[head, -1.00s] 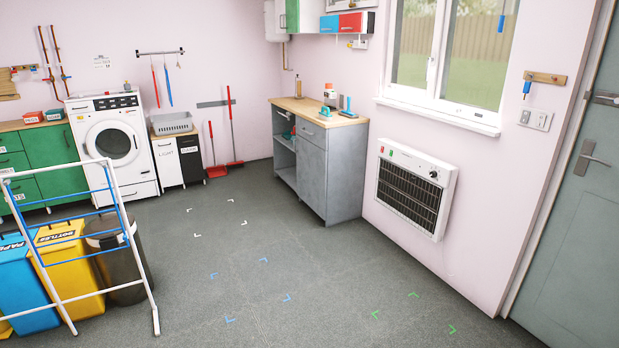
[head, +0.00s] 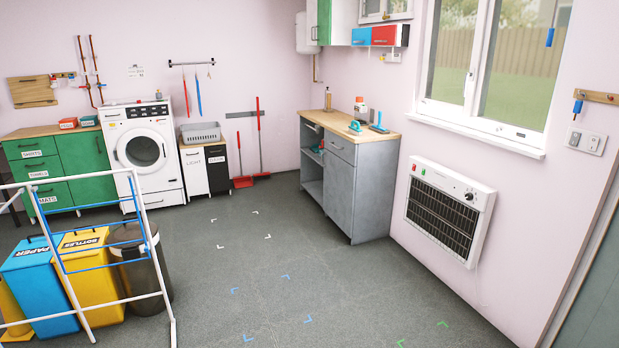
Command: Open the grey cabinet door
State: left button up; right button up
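Neither of my grippers shows in the head view. The cabinet is some way ahead across the floor.
A white drying rack (head: 150,240) stands at the near left, before blue (head: 38,290), yellow (head: 90,280) and dark (head: 150,270) bins. A wall heater (head: 449,208) hangs right of the cabinet. The middle floor (head: 250,270) is clear, with coloured corner marks.

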aim_at(339, 177)
jog(key=i, duration=4.55)
jog(key=i+u, duration=0.2)
jog(key=i, duration=0.35)
jog(key=i+l+u, duration=0.15)
jog(key=i, duration=0.4)
jog(key=i+l+u, duration=0.2)
jog(key=i, duration=0.35)
jog(key=l, duration=0.1)
